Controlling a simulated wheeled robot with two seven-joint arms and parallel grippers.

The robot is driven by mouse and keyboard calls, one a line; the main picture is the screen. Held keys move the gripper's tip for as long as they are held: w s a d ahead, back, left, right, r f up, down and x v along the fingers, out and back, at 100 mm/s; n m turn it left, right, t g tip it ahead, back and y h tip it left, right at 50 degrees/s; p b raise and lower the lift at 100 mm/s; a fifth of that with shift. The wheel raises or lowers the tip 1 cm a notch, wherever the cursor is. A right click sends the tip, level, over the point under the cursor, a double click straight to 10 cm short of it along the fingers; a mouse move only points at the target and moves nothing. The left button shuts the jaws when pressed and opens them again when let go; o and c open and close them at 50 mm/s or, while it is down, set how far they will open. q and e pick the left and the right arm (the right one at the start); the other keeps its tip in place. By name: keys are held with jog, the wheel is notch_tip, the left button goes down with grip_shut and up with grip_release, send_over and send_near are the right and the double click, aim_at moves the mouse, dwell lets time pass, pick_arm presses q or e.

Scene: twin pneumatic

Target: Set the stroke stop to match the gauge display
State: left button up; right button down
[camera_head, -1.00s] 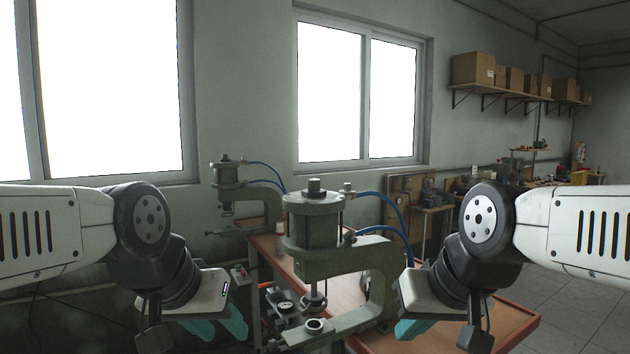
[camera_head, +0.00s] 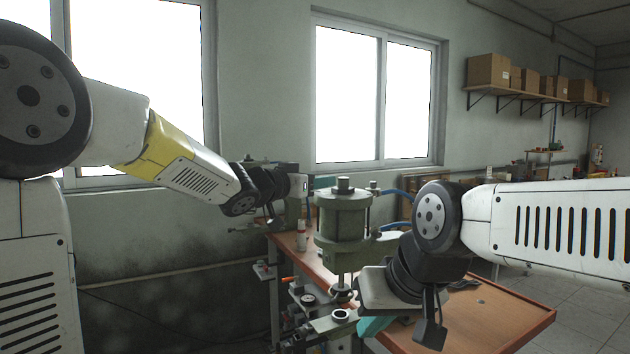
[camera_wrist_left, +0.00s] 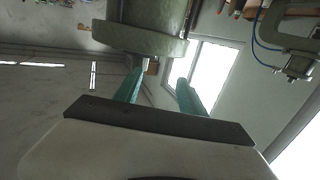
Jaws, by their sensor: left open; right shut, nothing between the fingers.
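A green pneumatic press (camera_head: 342,222) stands on the bench, with a knob on top and a ram pointing down to a round fixture (camera_head: 340,315). A second press behind it is mostly hidden by my left arm. My left gripper (camera_wrist_left: 160,88) is open in the left wrist view, its teal fingers just below a green cylinder (camera_wrist_left: 145,38). A small stem shows between them; I cannot tell whether they touch it. My right gripper (camera_head: 374,326) is shut and empty, in front of the near press's frame. I cannot make out the gauge display or stroke stop.
The brown bench top (camera_head: 480,315) is mostly clear at the right. A small light bottle (camera_head: 302,240) stands between the presses. Blue hoses (camera_head: 395,226) run behind the near press. In the left wrist view, another press (camera_wrist_left: 290,45) shows at right.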

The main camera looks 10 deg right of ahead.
aim_at(340, 180)
pick_arm(q)
jog(key=d+m+g+h, duration=0.1)
jog(key=s+d+g+h, duration=0.1)
jog(key=d, duration=0.1)
jog(key=shift+d+f+m+h, duration=0.15)
jog(key=shift+d+m+h, duration=0.15)
jog(key=shift+m, duration=0.1)
jog(key=x, duration=0.7)
jog(key=shift+w+d, duration=0.1)
jog(key=shift+w, duration=0.15)
grip_shut()
